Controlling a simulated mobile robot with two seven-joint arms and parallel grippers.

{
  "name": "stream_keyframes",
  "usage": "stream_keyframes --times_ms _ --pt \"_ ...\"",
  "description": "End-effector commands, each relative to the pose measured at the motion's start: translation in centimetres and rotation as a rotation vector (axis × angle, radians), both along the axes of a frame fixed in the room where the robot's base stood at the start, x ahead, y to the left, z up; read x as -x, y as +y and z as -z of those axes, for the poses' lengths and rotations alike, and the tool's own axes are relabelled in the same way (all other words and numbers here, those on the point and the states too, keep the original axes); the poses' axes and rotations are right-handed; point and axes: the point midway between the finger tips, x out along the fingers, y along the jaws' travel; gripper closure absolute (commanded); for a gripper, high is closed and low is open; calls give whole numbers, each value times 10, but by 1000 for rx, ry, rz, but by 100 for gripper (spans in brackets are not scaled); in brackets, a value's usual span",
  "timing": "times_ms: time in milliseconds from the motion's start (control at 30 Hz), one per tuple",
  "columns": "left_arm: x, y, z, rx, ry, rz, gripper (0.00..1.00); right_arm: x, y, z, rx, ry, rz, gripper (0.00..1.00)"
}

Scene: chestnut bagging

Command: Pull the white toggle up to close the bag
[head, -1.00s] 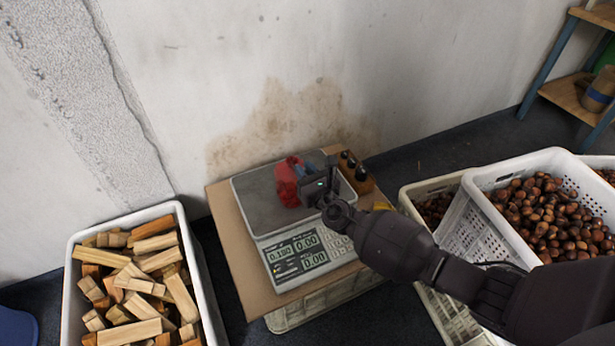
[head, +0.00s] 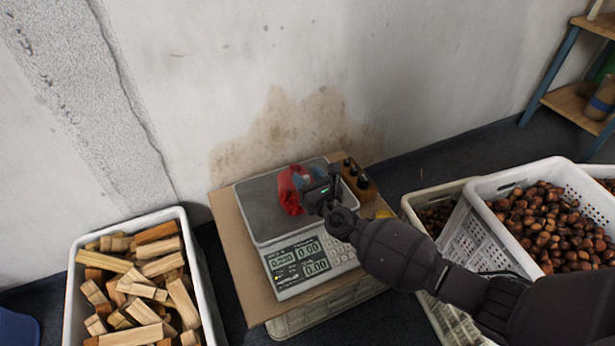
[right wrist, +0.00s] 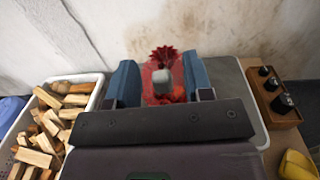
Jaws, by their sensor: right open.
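A red mesh bag (head: 289,194) stands on the steel plate of the scale (head: 262,211). In the right wrist view the bag (right wrist: 161,57) has a ruffled top, and a pale white-grey toggle (right wrist: 162,80) sits in front of it. My right gripper (head: 305,182) is at the bag and hides part of it in the head view. In the right wrist view its two blue fingers (right wrist: 163,84) are apart, one on each side of the bag and toggle. A clear gap shows between toggle and fingers. My left gripper is not in view.
A crate of wood blocks (head: 181,223) stands at the left. Crates of chestnuts (head: 491,226) stand at the right. A wooden block with dark weights (head: 366,188) sits right behind the gripper. The scale rests on cardboard (head: 232,262) near the stained wall.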

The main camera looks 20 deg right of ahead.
Motion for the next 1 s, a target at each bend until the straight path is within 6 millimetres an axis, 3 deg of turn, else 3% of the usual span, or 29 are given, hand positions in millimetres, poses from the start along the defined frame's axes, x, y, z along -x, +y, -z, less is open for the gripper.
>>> stream_keyframes --times_ms 600,1000 --pt "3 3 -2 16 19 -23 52 89 -10 -2 0 -2 0 53" --pt "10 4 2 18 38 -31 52 104 -11 0 0 0 0 53"
